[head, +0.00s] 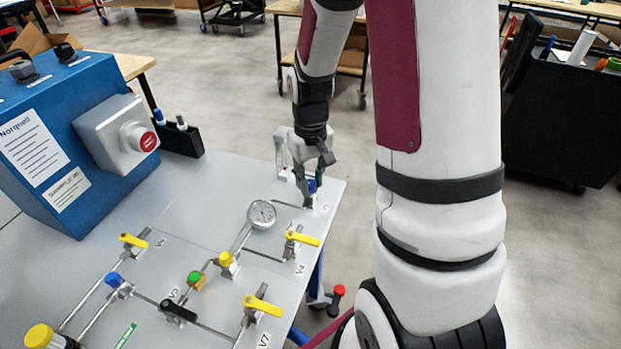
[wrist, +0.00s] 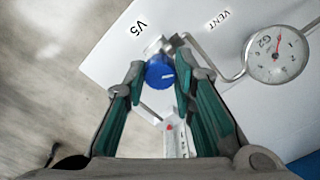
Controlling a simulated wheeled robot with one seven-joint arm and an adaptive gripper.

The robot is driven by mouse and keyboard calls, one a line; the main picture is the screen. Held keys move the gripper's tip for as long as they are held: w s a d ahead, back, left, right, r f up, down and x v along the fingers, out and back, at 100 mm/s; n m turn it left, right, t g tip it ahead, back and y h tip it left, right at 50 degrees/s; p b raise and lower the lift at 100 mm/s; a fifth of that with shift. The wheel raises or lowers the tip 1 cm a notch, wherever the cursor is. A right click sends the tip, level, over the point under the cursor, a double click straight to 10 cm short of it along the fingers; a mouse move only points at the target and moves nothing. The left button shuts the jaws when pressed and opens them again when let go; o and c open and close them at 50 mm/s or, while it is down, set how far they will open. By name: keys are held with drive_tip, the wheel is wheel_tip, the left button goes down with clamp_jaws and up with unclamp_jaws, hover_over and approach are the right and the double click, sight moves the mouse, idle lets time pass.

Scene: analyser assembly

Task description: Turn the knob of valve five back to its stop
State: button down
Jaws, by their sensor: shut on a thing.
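The blue knob (wrist: 160,72) of valve five sits between my fingertips in the wrist view, below the V5 label (wrist: 138,28). A short white mark shows on the knob's face. In the head view a bit of the blue knob (head: 312,185) shows beneath my gripper, near the far right corner of the panel. My gripper (wrist: 158,80) is shut on the knob, with one green-padded finger on each side. In the head view my gripper (head: 310,180) points down at the panel and partly hides the valve. I cannot tell the knob's exact turn angle against its stop.
A gauge marked G2 (wrist: 277,55) stands right of the knob, joined by a bent tube; it also shows in the head view (head: 261,214). Yellow-handled valve V4 (head: 300,238) is nearer. A blue box (head: 60,140) with a red button (head: 148,141) stands at left.

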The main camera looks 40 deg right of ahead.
sight(310, 183)
drive_tip(key=m, duration=0.5)
drive_tip(key=shift+r+m+p, duration=0.1)
drive_tip(key=shift+m+p, duration=0.2)
drive_tip(key=shift+p, duration=0.05)
drive_tip(key=m+p, duration=0.1)
drive_tip(key=m, duration=0.4)
drive_tip(key=shift+w+m+p, duration=0.1)
drive_tip(key=shift+m+p, duration=0.2)
drive_tip(key=shift+m, duration=0.1)
drive_tip(key=c, duration=1.3)
unclamp_jaws()
wheel_tip(310, 183, up, 12)
drive_tip(key=shift+f, duration=0.1)
